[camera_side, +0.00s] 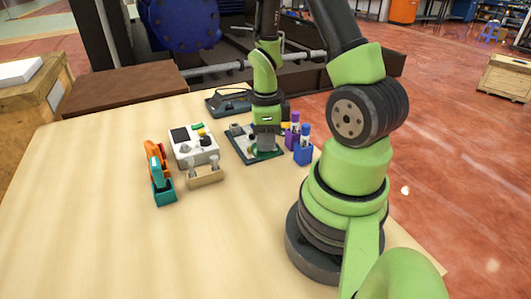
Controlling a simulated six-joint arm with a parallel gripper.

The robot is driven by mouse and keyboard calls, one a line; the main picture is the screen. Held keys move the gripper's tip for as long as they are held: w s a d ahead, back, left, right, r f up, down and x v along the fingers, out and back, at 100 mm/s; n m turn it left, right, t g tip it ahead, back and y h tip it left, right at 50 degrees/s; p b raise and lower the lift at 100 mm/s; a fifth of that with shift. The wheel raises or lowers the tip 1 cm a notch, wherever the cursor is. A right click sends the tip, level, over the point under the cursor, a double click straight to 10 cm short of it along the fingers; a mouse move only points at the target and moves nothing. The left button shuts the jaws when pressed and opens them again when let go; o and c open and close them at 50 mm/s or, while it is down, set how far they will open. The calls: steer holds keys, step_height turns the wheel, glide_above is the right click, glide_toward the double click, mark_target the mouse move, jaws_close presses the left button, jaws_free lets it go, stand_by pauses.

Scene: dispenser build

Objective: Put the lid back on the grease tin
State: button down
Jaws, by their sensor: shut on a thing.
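My gripper (266,145) points down low over the dark tray (270,160) near the middle of the table. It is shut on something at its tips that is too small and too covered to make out. A dark green, round-looking part (256,153) shows at the fingertips, over the tray. I cannot tell whether it is the lid or the grease tin, or whether the two touch. The gripper hides most of the tray's middle.
Left of the tray are a white box with a dark screen (181,136), a tan stand (205,179) and an orange-and-teal device (163,191). A blue holder (303,156) with purple tubes stands close right. A dark item (228,103) lies behind. The front left table is clear.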

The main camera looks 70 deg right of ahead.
steer(key=shift+d+r, duration=0.1)
steer(key=shift+r, duration=0.35)
steer(key=shift+w+d+r, duration=0.15)
steer(key=shift+d+r, duration=0.05)
steer(key=shift+d, duration=0.05)
steer(key=d, duration=2.1)
steer(key=shift+w+f, duration=0.2)
steer(key=shift+f, duration=1.35)
steer(key=shift+w+f, duration=0.15)
steer(key=shift+f, duration=1.4)
steer(key=shift+f, duration=0.15)
steer(key=c, duration=0.5)
jaws_free()
